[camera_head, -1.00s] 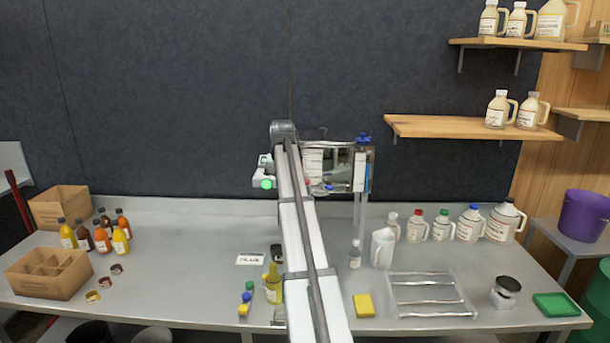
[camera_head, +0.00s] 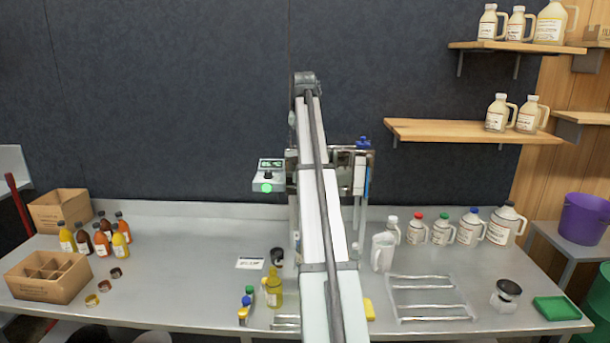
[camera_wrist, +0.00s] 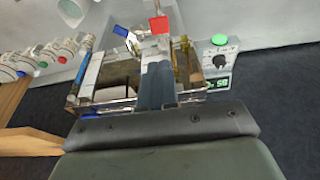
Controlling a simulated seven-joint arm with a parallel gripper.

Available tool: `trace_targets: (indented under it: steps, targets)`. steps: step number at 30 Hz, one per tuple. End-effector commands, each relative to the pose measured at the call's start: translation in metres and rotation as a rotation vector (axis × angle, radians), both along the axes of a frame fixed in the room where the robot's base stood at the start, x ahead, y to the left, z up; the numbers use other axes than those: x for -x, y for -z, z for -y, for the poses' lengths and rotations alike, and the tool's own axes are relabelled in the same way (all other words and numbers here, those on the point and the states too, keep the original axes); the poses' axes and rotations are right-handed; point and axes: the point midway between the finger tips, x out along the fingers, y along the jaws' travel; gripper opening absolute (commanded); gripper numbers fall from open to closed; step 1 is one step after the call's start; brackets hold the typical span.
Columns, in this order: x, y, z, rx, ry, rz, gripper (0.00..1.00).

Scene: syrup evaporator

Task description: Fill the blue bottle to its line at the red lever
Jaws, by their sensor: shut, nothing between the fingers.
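A clear jug with a blue cap (camera_head: 469,227) stands upright in the row at the right of the table; its blue cap also shows in the wrist view (camera_wrist: 21,73). No bottle with a blue body is plain, and a fill line is too small to make out. The red lever (camera_wrist: 159,25) is on the evaporator, beside a blue lever (camera_wrist: 120,31). My gripper (camera_wrist: 157,68) is shut and empty, its fingertips close to the red lever in the picture; I cannot tell whether they touch it. In the head view my arm hides the gripper and the red lever.
A control box (camera_head: 268,176) with a green button is left of the evaporator.

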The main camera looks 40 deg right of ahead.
Motion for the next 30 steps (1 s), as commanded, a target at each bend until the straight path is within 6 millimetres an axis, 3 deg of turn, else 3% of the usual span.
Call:
trace_targets:
  steps: [8,21,30]
  targets:
    - [-0.004,0.025,0.004,-0.001,0.0,-0.001,0.0]
    - [-0.02,0.098,0.02,-0.001,0.0,-0.001,0.0]
    - [-0.02,0.13,0.019,-0.001,0.0,-0.001,0.0]
